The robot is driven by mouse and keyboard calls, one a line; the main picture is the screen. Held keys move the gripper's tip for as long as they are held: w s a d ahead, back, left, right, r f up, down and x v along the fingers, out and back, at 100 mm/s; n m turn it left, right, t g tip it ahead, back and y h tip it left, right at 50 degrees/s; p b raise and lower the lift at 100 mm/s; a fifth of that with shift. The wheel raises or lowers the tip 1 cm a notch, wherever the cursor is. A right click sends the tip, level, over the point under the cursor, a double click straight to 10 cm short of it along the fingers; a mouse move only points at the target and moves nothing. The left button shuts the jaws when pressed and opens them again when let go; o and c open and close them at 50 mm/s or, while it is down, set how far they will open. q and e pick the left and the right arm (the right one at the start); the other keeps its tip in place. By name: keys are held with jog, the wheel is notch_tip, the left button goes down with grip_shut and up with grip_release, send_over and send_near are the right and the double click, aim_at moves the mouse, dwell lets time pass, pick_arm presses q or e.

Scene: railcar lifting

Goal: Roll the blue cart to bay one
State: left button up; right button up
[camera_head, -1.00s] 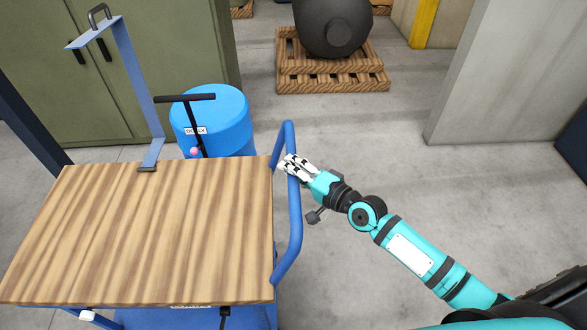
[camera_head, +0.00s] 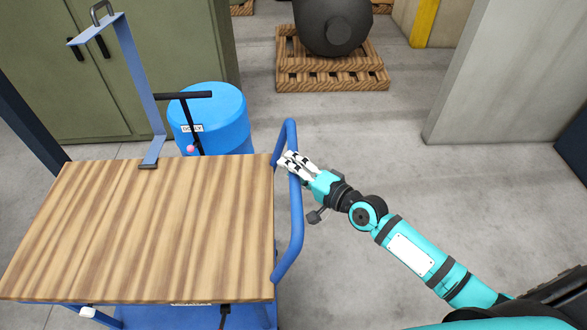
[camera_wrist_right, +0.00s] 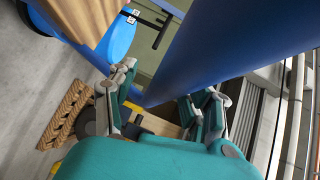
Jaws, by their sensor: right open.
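The blue cart has a wooden top (camera_head: 150,230) and fills the lower left of the head view. Its blue tubular handle (camera_head: 297,220) stands at the cart's right end. My right gripper (camera_head: 288,163) is at the upper part of this handle. In the right wrist view its jaws (camera_wrist_right: 165,105) are open, one finger on each side of the blue handle bar (camera_wrist_right: 220,45). I cannot tell whether the fingers touch the bar. My left gripper is not in view. No bay marking can be made out.
A blue drum (camera_head: 225,125) with a black T-handle (camera_head: 190,96) stands behind the cart. A blue bracket (camera_head: 140,75) rises from the cart's back edge. Green cabinets (camera_head: 180,40), a pallet (camera_head: 335,77) with a dark vessel and a grey wall (camera_head: 490,75) stand behind. Floor right of the cart is clear.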

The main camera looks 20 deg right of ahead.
jog(key=v, duration=1.2)
